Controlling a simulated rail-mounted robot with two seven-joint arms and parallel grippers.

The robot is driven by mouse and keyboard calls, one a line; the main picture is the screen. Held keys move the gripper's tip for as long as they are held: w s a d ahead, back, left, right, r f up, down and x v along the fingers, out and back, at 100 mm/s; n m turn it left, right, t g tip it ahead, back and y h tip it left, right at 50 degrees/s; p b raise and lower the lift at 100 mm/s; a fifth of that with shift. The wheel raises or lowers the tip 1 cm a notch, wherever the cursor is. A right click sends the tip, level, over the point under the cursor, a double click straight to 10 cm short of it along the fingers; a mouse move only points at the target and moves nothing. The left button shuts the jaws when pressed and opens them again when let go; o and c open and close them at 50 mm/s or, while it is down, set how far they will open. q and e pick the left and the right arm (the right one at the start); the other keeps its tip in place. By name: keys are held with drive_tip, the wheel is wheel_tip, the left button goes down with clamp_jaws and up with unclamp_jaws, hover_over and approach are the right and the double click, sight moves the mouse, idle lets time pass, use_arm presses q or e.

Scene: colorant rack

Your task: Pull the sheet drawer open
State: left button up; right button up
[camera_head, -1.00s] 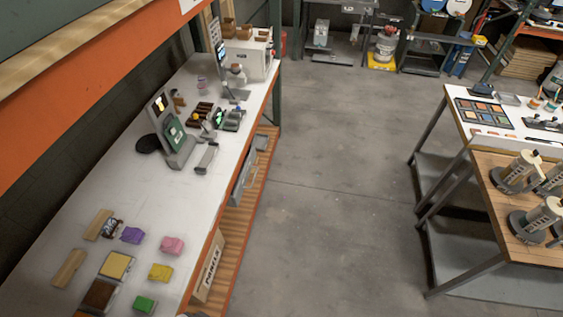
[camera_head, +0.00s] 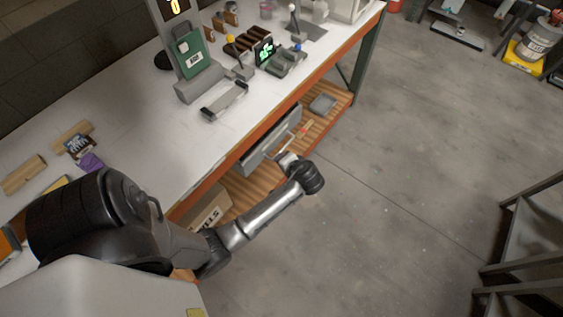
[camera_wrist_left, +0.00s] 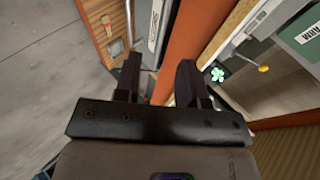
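The sheet drawer (camera_head: 268,142) is a grey-fronted unit under the white workbench, above the wooden lower shelf. A pale handle shows on its front. It looks closed, though my arm hides part of it. In the left wrist view a grey front (camera_wrist_left: 150,28) shows beyond the fingers, beside the orange bench edge. My left arm reaches down in front of the bench, with its hand close to the drawer front. My left gripper (camera_wrist_left: 160,80) has its two dark fingers apart. I see nothing held between them, and contact with the handle cannot be told. My right gripper is not in view.
The orange bench edge (camera_head: 250,138) runs just above the drawer. A cardboard box (camera_head: 207,207) stands on the wooden shelf (camera_head: 255,190) near my arm. A green-labelled device (camera_head: 193,55) and small parts stand on the bench.

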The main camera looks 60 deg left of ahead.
use_arm(q)
drive_tip(key=w+a+f+n+g+y+b, duration=0.1)
drive_tip(key=w+a+f+g+b, duration=0.15)
drive_tip(key=f+b, duration=0.35)
drive_tip(key=w+a+f+g+y+b, duration=0.1)
drive_tip(key=w+f+b, duration=0.2)
drive_tip(key=f+b, duration=0.25)
drive_tip(key=g+y+b, duration=0.2)
drive_tip(key=y+b, duration=0.1)
drive_tip(key=b, duration=0.9)
approach(281, 150)
drive_tip(key=shift+n, duration=0.3)
drive_tip(key=b+x, duration=0.1)
drive_tip(key=x, duration=0.2)
drive_tip(key=b+x, duration=0.1)
drive_tip(key=x, duration=0.2)
drive_tip(key=b+x, duration=0.1)
drive_tip(key=x, duration=0.3)
drive_tip(key=shift+s+f+b, duration=0.1)
drive_tip(key=shift+f+b, duration=0.2)
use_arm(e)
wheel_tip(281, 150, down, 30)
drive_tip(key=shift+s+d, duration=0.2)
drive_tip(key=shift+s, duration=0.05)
use_arm(q)
drive_tip(key=shift+c, duration=0.2)
clamp_jaws()
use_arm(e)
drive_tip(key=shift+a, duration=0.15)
